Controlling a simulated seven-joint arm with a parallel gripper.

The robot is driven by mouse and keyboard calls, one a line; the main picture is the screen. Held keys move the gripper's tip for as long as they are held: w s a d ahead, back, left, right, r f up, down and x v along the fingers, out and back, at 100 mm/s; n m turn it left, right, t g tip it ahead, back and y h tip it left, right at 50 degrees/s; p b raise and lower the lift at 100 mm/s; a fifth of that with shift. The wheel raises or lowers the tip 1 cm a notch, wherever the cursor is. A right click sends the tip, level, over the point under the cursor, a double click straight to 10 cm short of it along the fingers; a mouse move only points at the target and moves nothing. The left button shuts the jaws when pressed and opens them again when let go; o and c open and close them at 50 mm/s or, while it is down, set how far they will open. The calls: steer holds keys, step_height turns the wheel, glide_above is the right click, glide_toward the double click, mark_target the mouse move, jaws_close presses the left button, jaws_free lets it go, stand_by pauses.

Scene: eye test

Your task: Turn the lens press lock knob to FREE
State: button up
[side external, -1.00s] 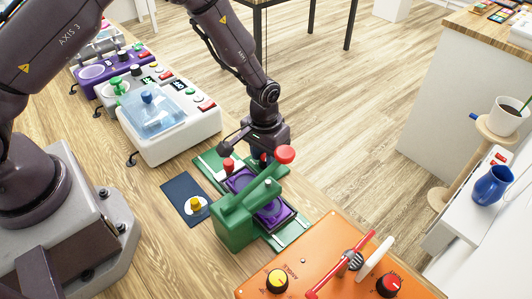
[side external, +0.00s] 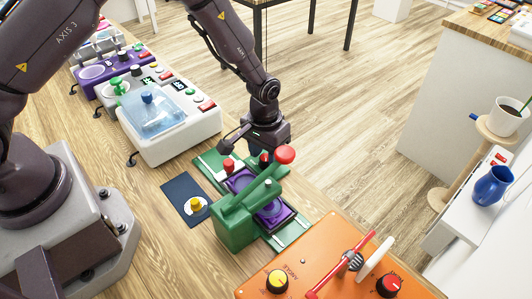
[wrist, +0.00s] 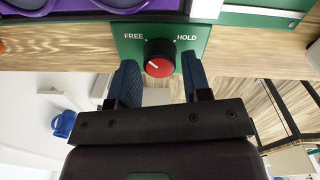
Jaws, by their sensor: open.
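The lens press (side external: 234,216) is a green device with purple plates and a red ball handle (side external: 285,154), standing on the table. Its lock knob (wrist: 159,58) is black with a red face and shows in the wrist view on a green panel, between the labels FREE on the left and HOLD on the right. The small white mark on its face seems to point to the upper left, towards FREE. My gripper (wrist: 160,66) is open, with one blue-padded finger on each side of the knob and a visible gap at both.
An orange panel (side external: 330,250) with knobs and a red lever stands in front of the press. A white device with a clear blue cover (side external: 155,112) stands behind left. A dark blue mat (side external: 180,187) with a yellow-knobbed piece lies left of the press. Open floor lies beyond the table edge.

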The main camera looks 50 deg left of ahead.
mark_target(264, 156)
step_height(264, 156, up, 12)
steer(key=shift+a+r, duration=0.15)
steer(key=shift+a, duration=0.05)
stand_by(0.4)
steer(key=s+a+r+m+t, duration=0.1)
steer(key=s+a+r, duration=0.3)
steer(key=s+r, duration=0.6)
steer(key=s+a+r+m+t, duration=0.1)
steer(key=s+a+r+t, duration=0.2)
steer(key=s+r, duration=0.7)
steer(key=shift+s+a+t, duration=0.35)
steer(key=shift+s+t, duration=0.45)
steer(key=shift+r, duration=0.1)
